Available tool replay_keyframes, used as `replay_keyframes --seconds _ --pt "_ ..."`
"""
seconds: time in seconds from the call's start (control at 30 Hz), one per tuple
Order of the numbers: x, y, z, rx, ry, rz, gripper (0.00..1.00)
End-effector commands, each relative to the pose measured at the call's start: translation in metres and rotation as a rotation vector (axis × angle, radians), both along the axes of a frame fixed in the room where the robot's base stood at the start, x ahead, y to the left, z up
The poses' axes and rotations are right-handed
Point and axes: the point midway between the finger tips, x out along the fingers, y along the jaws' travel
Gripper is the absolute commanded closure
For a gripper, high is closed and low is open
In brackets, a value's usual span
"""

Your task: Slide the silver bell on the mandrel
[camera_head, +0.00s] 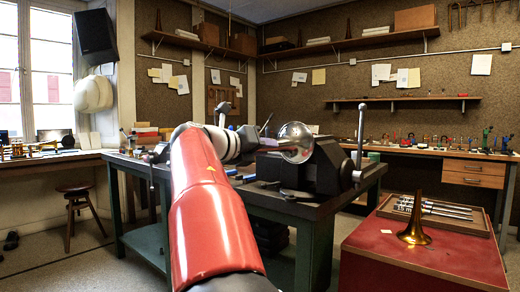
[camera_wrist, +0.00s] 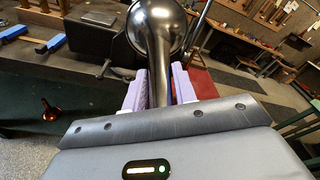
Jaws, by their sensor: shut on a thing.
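The silver bell (camera_head: 296,142) is a shiny metal flare with a narrow stem. In the wrist view its round flare (camera_wrist: 155,22) is at the top middle, and its stem runs down between the two purple fingers. My gripper (camera_wrist: 158,75) is shut on the stem, with a finger on each side. In the head view the bell is held at the far end of my red arm, in front of or over the dark vise (camera_head: 325,168) on the workbench. I cannot make out the mandrel for certain; the bell and my arm cover part of the vise area.
An upright vise handle (camera_head: 361,135) stands right of the bell. The green-legged workbench (camera_head: 316,240) carries the vise and blue-handled tools. A red cabinet (camera_head: 425,262) at right holds a brass bell (camera_head: 414,232) and a tool tray (camera_head: 388,209). A stool (camera_head: 76,190) stands at left.

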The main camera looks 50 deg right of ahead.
Motion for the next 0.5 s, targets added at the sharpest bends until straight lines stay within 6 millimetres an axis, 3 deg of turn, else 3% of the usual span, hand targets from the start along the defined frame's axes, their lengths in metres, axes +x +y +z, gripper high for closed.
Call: replay_keyframes --seconds 0.5 --pt "0.001 -0.021 0.000 -0.001 -0.001 -0.002 1.00"
